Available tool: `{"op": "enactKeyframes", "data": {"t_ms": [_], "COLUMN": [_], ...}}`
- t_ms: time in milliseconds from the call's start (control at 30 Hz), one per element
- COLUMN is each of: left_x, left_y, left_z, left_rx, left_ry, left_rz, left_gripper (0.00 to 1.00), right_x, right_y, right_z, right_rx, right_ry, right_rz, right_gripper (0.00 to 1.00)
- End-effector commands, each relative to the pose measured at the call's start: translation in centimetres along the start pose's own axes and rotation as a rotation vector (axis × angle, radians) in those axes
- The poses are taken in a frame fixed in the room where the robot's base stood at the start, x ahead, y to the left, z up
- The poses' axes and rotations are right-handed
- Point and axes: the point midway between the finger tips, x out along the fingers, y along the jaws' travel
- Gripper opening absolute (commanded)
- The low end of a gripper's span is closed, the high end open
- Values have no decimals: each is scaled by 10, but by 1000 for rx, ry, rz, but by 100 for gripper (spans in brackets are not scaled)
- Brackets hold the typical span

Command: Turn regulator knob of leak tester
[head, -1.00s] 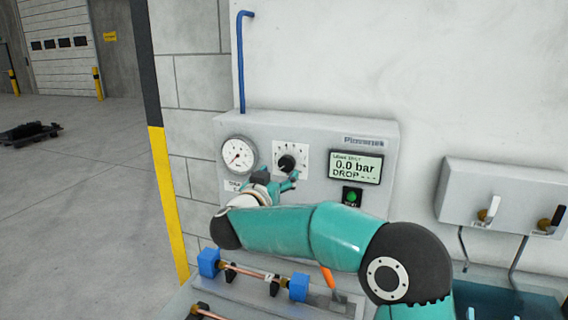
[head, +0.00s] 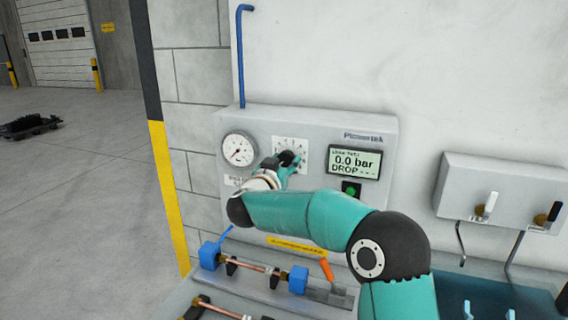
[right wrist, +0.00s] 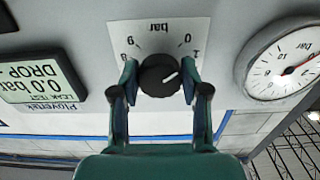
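The leak tester (head: 230,190) is a grey wall panel with a white gauge (head: 239,149), a dial plate, and a display (head: 354,161) reading 0.0 bar and DROP. Its black regulator knob (right wrist: 160,75) shows in the right wrist view, with a white pointer line on the upside-down scale. My right gripper (head: 290,160) covers most of the knob in the head view. In the right wrist view its two fingers (right wrist: 160,78) stand open, one on each side of the knob, very close to it. I cannot tell whether they touch it. My left gripper is out of view.
A copper tube (head: 249,264) with blue end blocks lies in holders on the bench below my right arm. An orange-handled tool (head: 326,269) lies beside it. A grey valve box (head: 505,190) hangs at the right. A green button (head: 351,188) sits below the display.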

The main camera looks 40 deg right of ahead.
Motion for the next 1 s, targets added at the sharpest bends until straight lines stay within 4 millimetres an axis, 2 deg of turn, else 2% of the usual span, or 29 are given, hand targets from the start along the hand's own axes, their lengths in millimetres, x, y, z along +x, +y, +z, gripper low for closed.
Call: {"op": "enactKeyframes", "data": {"t_ms": [33, 67, 167, 400, 700, 733, 867, 1000], "left_x": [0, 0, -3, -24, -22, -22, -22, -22], "left_y": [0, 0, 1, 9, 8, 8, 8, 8], "left_z": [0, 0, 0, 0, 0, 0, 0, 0], "left_rx": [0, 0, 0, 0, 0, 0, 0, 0], "left_ry": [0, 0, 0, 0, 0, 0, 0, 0], "left_rz": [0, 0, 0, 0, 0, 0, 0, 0], "left_gripper": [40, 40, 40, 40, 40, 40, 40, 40], "right_x": [0, 0, 0, 0, 0, 0, 0, 0], "right_y": [0, 0, 0, 1, 1, 1, 1, 0], "right_z": [0, 0, -1, -3, 0, 0, 0, 0], "right_rx": [0, 0, -7, -110, -123, -123, -122, -122], "right_ry": [0, 0, -1, -2, 0, 0, 0, 0], "right_rz": [1, 1, 2, 3, 3, 3, 3, 3], "right_gripper": [15, 10, 10, 10, 10, 50, 70, 70]}}
